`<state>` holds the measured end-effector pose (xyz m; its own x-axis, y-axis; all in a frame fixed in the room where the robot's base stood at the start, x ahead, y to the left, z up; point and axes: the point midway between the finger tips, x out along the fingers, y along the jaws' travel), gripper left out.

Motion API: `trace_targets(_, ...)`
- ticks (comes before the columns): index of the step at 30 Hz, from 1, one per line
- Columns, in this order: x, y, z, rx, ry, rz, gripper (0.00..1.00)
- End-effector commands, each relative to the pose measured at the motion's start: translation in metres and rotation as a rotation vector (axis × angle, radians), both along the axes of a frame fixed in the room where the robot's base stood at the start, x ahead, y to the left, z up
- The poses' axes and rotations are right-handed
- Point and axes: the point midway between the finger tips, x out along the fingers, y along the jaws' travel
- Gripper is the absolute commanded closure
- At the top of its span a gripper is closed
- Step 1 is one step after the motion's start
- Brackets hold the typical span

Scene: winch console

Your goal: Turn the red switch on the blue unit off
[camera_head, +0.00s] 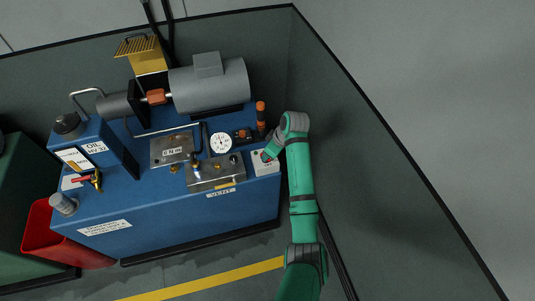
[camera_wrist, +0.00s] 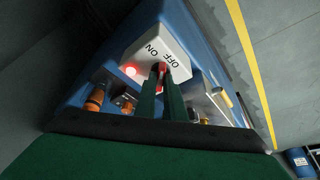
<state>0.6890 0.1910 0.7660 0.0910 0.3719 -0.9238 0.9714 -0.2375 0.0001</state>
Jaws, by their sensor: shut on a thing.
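The blue unit (camera_head: 150,215) is a large blue console with machinery on top. At its right front corner sits a white switch box (camera_head: 262,168). The wrist view shows this box (camera_wrist: 165,38) with the words ON and OFF, and a red light glowing on it. The red switch (camera_wrist: 162,67) shows as a small red part between my fingertips. My gripper (camera_wrist: 161,78) is shut on it, with a dark green finger on each side. In the head view my gripper (camera_head: 268,155) reaches the box from the right. The fingers hide most of the switch, so its exact position is unclear.
A metal valve block (camera_head: 218,175) and a round gauge (camera_head: 221,142) stand left of the switch box. An orange-and-black handle (camera_head: 261,118) rises just behind it. A dark wall panel (camera_head: 360,180) runs along the right. A red bin (camera_head: 45,240) stands at the left.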

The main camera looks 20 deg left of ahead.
Motion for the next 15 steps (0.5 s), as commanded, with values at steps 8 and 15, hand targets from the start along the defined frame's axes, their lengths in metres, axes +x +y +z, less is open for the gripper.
trace_targets(8, -0.0031, 0.0011, -0.0004, 0.000, 0.001, -0.264, 1.00)
trace_targets(15, -0.0046, 0.0018, -0.0004, 0.000, 0.002, -0.474, 1.00)
